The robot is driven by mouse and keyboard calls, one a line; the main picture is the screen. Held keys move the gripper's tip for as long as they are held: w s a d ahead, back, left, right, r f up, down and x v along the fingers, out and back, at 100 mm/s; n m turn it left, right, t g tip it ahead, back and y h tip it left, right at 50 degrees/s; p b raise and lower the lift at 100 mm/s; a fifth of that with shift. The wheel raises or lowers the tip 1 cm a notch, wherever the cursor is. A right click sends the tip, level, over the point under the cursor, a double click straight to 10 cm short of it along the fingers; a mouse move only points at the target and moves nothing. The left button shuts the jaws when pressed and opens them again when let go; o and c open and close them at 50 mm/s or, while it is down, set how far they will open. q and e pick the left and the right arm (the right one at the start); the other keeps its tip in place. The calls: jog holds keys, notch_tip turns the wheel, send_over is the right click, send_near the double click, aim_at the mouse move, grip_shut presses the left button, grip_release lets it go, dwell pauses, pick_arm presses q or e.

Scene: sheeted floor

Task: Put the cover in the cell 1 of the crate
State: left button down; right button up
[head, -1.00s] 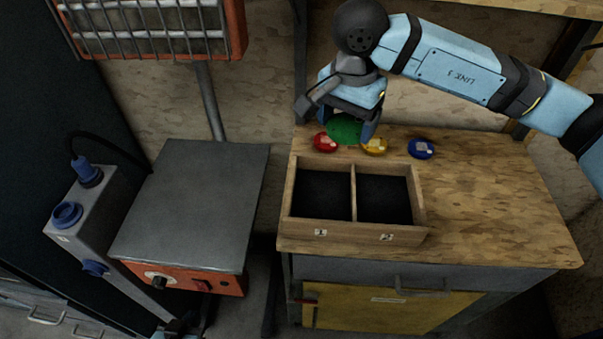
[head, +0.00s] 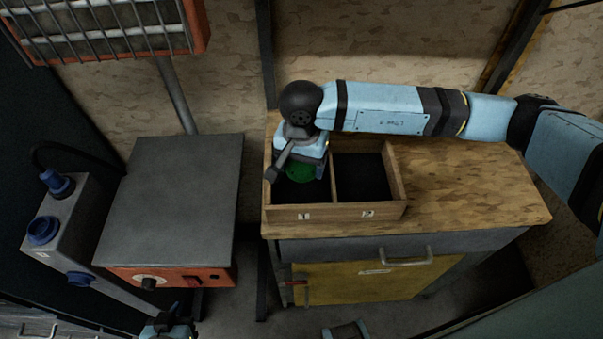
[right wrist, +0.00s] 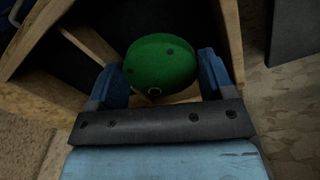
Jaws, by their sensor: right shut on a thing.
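The green round cover (head: 299,172) is held in my right gripper (head: 302,170), over the left compartment of the wooden crate (head: 335,212). That compartment is labelled 1 and the right one 2. In the right wrist view the cover (right wrist: 161,62) is a green disc with small dark holes and a small ring, between the two blue fingers (right wrist: 163,80). The gripper hides part of cell 1, and I cannot tell how deep the cover is. My left gripper (head: 168,328) shows only partly at the bottom edge; its fingers are unclear.
The crate stands on a wooden-topped cabinet (head: 470,190) with clear room to its right. A grey-topped orange device (head: 170,200) stands left of it, across a gap. A heater with a grille (head: 110,30) is at upper left. My right arm hides the bench's back.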

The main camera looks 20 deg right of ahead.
aim_at(302, 177)
notch_tip(302, 177, down, 5)
jog(key=shift+r, duration=0.2)
jog(key=shift+f, duration=0.25)
jog(key=o, duration=0.8)
jog(key=shift+r, duration=0.1)
